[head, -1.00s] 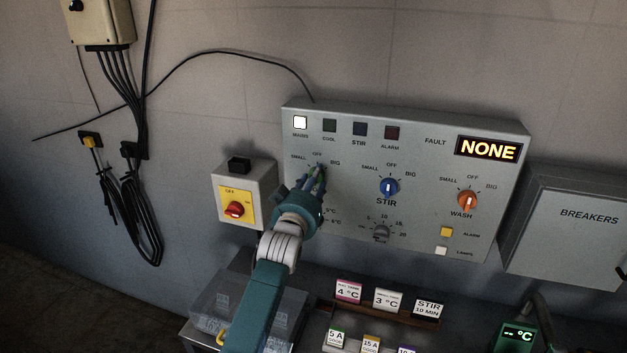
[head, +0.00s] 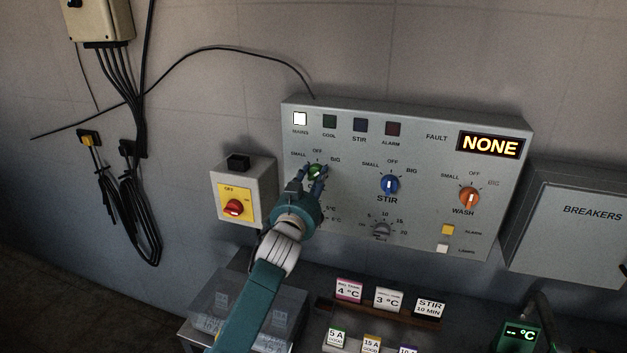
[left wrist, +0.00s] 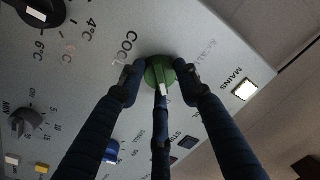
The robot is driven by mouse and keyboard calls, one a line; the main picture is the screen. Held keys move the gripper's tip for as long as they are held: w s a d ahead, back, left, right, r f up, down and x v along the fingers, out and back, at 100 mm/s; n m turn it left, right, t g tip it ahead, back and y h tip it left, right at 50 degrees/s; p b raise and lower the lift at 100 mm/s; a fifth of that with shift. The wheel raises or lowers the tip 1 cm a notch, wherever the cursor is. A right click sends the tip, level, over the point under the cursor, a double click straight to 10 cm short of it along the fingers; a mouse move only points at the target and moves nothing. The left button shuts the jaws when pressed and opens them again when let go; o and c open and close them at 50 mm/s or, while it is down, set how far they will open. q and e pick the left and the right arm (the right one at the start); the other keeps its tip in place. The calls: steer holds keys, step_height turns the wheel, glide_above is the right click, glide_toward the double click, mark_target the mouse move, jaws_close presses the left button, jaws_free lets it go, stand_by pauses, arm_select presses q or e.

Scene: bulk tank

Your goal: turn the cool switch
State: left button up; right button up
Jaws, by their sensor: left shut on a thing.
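The cool switch is a green knob (head: 315,171) at the upper left of the grey control panel (head: 440,225). Above it are the marks SMALL, OFF and BIG. In the left wrist view the green knob (left wrist: 159,73) sits beside the word COOL. My left gripper (head: 313,178) is shut on the knob, with fingers on either side and a third finger below it in the left wrist view (left wrist: 158,78). A pale mark shows at the knob's lower edge there; the fingers partly hide which setting it faces. My right gripper is out of view.
The blue STIR knob (head: 389,185) and orange WASH knob (head: 468,198) are to the right. A red switch on a yellow plate (head: 235,204) is close on the left. The white MAINS lamp (head: 300,119) is lit; the COOL lamp (head: 329,121) is dark. The display (head: 491,145) reads NONE.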

arm_select(q)
steer(key=shift+w+r+m, duration=0.1)
steer(key=shift+r+m, duration=0.5)
steer(key=shift+m, duration=0.5)
steer(key=o, duration=0.9)
steer(key=shift+d, duration=0.1)
steer(key=shift+o, duration=1.1)
steer(key=shift+d+f, duration=0.1)
steer(key=shift+f, duration=0.15)
steer(key=shift+f, duration=0.1)
steer(key=shift+s+a+f, duration=0.15)
steer(key=shift+s+a, duration=0.15)
steer(key=shift+s, duration=0.3)
steer(key=v, duration=1)
steer(key=shift+s, duration=0.4)
